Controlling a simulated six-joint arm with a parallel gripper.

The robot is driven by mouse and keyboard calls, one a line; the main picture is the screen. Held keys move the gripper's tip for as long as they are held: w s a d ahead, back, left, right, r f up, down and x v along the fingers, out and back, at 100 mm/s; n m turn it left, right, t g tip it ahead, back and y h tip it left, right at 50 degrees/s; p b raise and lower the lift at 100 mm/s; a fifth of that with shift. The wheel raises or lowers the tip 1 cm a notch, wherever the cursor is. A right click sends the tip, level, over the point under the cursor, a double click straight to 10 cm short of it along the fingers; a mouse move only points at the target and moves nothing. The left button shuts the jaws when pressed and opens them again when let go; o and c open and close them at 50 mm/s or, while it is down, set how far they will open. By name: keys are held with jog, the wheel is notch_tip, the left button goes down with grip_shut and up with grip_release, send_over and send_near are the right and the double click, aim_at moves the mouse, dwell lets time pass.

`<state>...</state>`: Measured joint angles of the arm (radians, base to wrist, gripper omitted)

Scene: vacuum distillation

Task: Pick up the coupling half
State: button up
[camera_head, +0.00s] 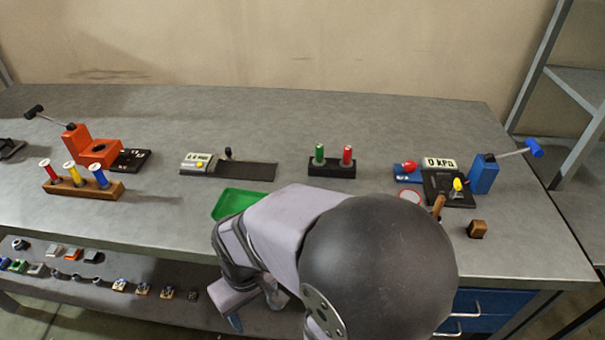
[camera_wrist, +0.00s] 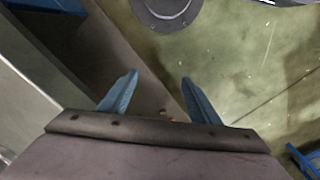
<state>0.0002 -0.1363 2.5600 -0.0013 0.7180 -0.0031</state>
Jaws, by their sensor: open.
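I cannot tell for sure which part is the coupling half. My arm hides the rest of my gripper and part of the shelf.
The bench top (camera_head: 300,110) carries an orange press (camera_head: 98,150), a wooden rack (camera_head: 82,188) with coloured handles, a green tray (camera_head: 237,203) and a blue press (camera_head: 484,174). Blue drawers (camera_head: 490,305) sit below the bench at right. The wrist view shows bare floor (camera_wrist: 245,75).

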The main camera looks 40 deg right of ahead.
notch_tip(320, 180, up, 22)
jog(key=w+d+m+p, duration=0.1)
jog(key=d+p, duration=0.2)
jog(key=p, duration=1.8)
jog(key=w+d+f+n+b, duration=0.2)
jog(key=w+d, duration=0.2)
jog(key=d, duration=0.2)
jog(key=w+d+f+n+b, duration=0.1)
jog(key=w+d+n+b, duration=0.1)
jog(key=d, duration=0.5)
jog(key=w+d+f+n+b, duration=0.2)
jog(key=w+d+n, duration=0.2)
jog(key=w+d, duration=0.2)
jog(key=shift+d+f, duration=0.2)
jog(key=shift+f, duration=0.1)
jog(key=shift+w+d+f+n+p, duration=0.15)
jog(key=shift+d+f+n+p, duration=0.2)
jog(key=shift+f, duration=0.8)
jog(key=shift+w+d+f+n+p, duration=0.15)
jog(key=shift+f+n+p, duration=0.3)
jog(key=shift+f, duration=0.7)
jog(key=shift+w+d+f+n+p, duration=0.2)
jog(key=shift+f+n+p, duration=0.2)
jog(key=shift+f, duration=0.75)
jog(key=shift+c, duration=0.6)
